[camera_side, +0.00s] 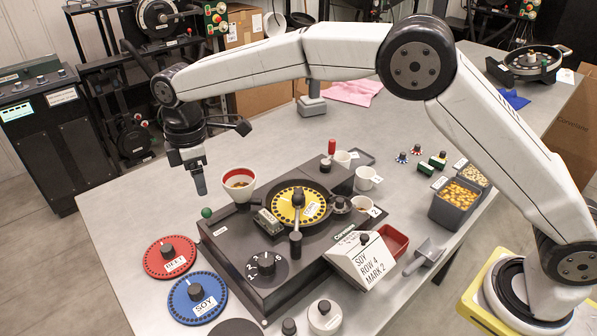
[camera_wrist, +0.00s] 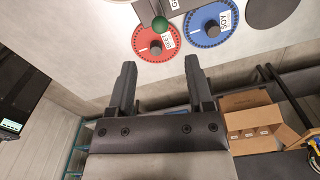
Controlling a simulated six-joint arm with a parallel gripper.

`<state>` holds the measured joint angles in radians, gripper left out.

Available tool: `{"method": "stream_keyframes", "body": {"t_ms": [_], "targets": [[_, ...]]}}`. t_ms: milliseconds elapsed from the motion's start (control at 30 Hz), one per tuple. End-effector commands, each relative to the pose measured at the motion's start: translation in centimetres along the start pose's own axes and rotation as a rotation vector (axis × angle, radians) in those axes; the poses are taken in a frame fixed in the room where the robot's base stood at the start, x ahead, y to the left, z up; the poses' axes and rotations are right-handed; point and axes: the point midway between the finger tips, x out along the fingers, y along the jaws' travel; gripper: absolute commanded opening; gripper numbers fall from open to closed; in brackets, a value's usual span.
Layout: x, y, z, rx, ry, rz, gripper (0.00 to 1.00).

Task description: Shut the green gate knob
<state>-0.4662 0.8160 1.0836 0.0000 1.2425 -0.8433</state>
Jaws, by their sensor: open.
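The green gate knob (camera_side: 206,212) is a small ball at the left edge of the dark seed meter base (camera_side: 228,240). It also shows in the wrist view (camera_wrist: 160,24), at the top, beside the red disc. My gripper (camera_side: 201,188) hangs just above and slightly left of the knob in the side view, apart from it. In the wrist view my gripper (camera_wrist: 159,68) has its two fingers spread with nothing between them. The knob appears beyond the fingertips, roughly in line with the gap. How far the gate is pulled out is hard to tell.
A red disc (camera_side: 170,258) and a blue SOY disc (camera_side: 197,298) lie left of the base. A white red-rimmed hopper cup (camera_side: 239,183) and a yellow plate (camera_side: 300,206) stand on the meter.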

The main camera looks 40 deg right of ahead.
Motion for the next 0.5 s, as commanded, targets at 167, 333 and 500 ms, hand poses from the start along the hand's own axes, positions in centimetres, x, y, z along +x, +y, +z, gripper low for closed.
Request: {"method": "stream_keyframes", "body": {"t_ms": [167,333,500], "targets": [[0.3,0.0,0.0,0.0,-0.001,-0.001,0.66],[1.5,0.0,0.0,0.0,-0.001,-0.001,0.66],[3.5,0.0,0.0,0.0,-0.002,-0.002,0.66]]}}
